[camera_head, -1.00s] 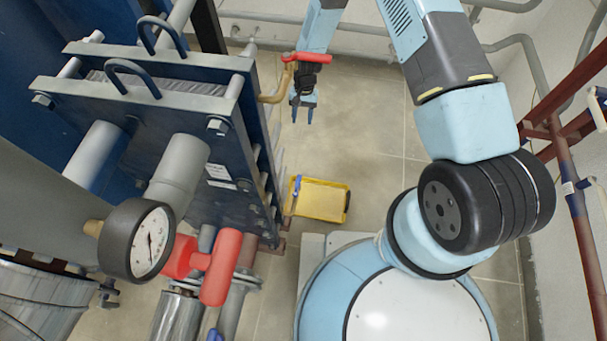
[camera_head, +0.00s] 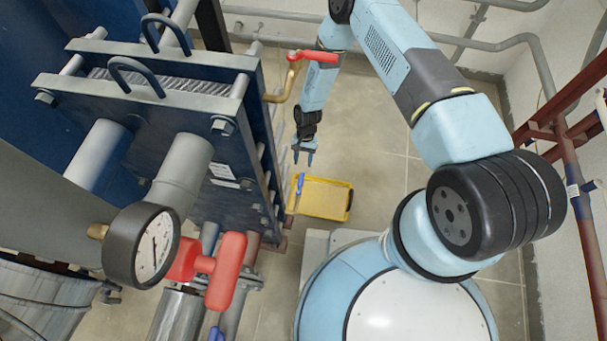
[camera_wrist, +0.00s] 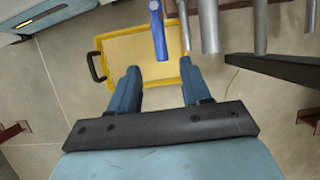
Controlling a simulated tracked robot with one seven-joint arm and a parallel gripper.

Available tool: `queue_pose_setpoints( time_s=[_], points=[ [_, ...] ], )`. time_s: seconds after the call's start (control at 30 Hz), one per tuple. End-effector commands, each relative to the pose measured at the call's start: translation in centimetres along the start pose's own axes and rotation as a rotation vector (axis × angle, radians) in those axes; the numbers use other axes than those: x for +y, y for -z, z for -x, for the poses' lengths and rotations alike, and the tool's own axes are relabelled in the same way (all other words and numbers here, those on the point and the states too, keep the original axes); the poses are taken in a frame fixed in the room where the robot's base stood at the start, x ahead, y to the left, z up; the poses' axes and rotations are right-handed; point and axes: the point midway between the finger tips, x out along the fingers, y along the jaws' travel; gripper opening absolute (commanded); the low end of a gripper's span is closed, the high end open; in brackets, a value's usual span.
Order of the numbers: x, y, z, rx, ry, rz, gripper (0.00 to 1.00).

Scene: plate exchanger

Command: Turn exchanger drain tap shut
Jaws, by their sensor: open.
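A small blue lever (camera_head: 300,183) shows at the low side of the exchanger, over the edge of a yellow tray (camera_head: 323,215); it looks like the drain tap's handle. In the wrist view the blue lever (camera_wrist: 158,32) points down the picture toward the gap between my fingers, and the tray (camera_wrist: 98,43) lies below it. My gripper (camera_head: 303,158) is open and empty, its fingers pointing down the picture toward the lever. In the wrist view the fingers of my gripper (camera_wrist: 160,80) are apart and do not touch the lever. The tap's body is hard to make out.
The blue plate exchanger (camera_head: 165,110) stands at the left. A red lever (camera_head: 313,56) on a brass pipe shows above my gripper. A pressure gauge (camera_head: 155,245) and a red T-handle (camera_head: 226,270) are in front. Bare floor (camera_head: 375,140) lies right of the tray.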

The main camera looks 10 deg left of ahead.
Motion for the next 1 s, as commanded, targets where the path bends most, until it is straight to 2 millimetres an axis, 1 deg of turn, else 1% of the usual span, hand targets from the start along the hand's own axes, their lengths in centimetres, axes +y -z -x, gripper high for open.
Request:
queue_pose_setpoints(
  time_s=[0.03,0.3,0.5,0.67,0.97,1.0],
  points=[
    [0.0,0.0,-1.0,-0.001,0.0,0.001,0.48],
    [0.0,0.0,-5.2,-0.001,0.0,0.0,0.48],
    [0.0,0.0,-7.3,0.0,0.0,0.001,0.48],
    [0.0,0.1,-8.1,0.001,0.001,0.0,0.48],
    [0.0,0.1,-8.2,0.001,0.001,0.0,0.48],
    [0.0,0.1,-8.2,0.001,0.001,0.0,0.44]
  ],
)
